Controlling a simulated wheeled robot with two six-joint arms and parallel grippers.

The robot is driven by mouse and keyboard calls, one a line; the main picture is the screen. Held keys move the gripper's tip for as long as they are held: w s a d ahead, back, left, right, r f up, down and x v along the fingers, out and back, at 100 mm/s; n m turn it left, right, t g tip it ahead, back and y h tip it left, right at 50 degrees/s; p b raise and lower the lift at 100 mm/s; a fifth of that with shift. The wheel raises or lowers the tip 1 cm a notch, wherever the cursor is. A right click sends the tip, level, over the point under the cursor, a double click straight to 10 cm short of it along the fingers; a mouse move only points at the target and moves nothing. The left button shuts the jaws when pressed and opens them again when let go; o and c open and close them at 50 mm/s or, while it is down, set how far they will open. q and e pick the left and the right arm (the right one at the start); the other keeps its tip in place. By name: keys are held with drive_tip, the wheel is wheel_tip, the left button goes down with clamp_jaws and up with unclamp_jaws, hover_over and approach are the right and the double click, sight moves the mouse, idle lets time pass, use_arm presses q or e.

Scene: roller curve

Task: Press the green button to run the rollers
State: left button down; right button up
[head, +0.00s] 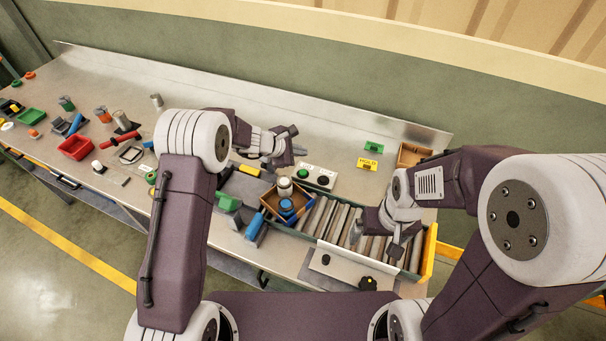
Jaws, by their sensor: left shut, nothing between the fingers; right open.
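The green button (303,174) sits on a small pale control panel (313,183) behind the rollers, with a black knob (323,180) to its right. The grey rollers (325,217) run to the right in a dark green frame. A wooden tray (269,199) holding a pale jar (285,186) and a blue item (286,207) stands at their left end. My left gripper (296,142) is shut and empty, behind and slightly left of the green button, apart from it in the picture. My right gripper (394,254) is open over the right part of the rollers and hides some of them.
A wooden box (411,154) is at the back right. A front panel (345,268) carries dark knobs. Tools and a red bin (76,147) crowd the bench's left side.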

sight(301, 174)
use_arm(q)
wheel_tip(301, 174, down, 7)
drive_tip(key=b, duration=0.5)
drive_tip(key=shift+r, duration=0.2)
use_arm(e)
wheel_tip(301, 174, down, 6)
drive_tip(key=shift+r, duration=0.1)
use_arm(q)
drive_tip(key=shift+f, duration=0.1)
use_arm(e)
drive_tip(key=shift+f, duration=0.2)
idle(0.8)
use_arm(q)
drive_tip(key=shift+f+b, duration=0.45)
drive_tip(key=shift+b, duration=0.35)
use_arm(e)
drive_tip(key=shift+f, duration=0.6)
use_arm(q)
drive_tip(key=shift+s, duration=0.1)
